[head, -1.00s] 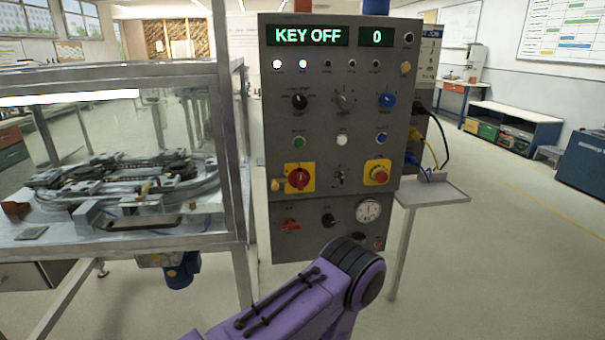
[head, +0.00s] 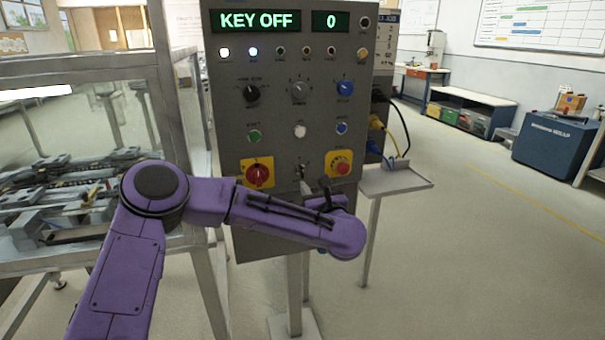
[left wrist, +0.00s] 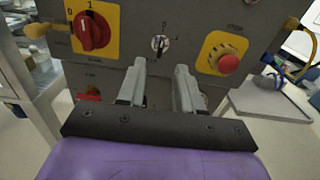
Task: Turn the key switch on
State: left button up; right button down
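The key switch (left wrist: 159,43) is a small round metal lock with a key in it, between a red rotary switch and a red emergency button. It also shows in the head view (head: 302,170), partly hidden by my gripper. The panel display (head: 259,20) reads "KEY OFF", with a "0" beside it. My left gripper (left wrist: 160,67) is open and empty. In the left wrist view its fingers point at the panel with the key switch between and just beyond the tips. In the head view the left gripper (head: 307,187) is just below the key. My right gripper is out of view.
The red rotary switch (left wrist: 91,31) on a yellow plate is left of the key, and the emergency stop button (left wrist: 228,64) is to its right. A small shelf (head: 396,180) juts out right of the panel. A glazed track enclosure (head: 85,62) stands at left.

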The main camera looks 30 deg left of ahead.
aim_at(303, 172)
pick_arm(q)
jog(key=p+x, duration=0.1)
jog(key=x, duration=0.4)
jog(key=p+x, duration=0.1)
jog(key=x, duration=0.4)
jog(key=shift+w+d+f, duration=0.1)
jog(key=shift+d+f, duration=0.05)
jog(key=shift+f, duration=0.05)
grip_shut()
jog(key=shift+m, duration=0.5)
jog(key=shift+m+b, duration=0.35)
jog(key=shift+m, duration=0.65)
jog(key=shift+w+d+f+m, duration=0.1)
jog(key=shift+m, duration=2.2)
jog(key=shift+w+d+f+m, duration=0.1)
jog(key=shift+m, duration=2.2)
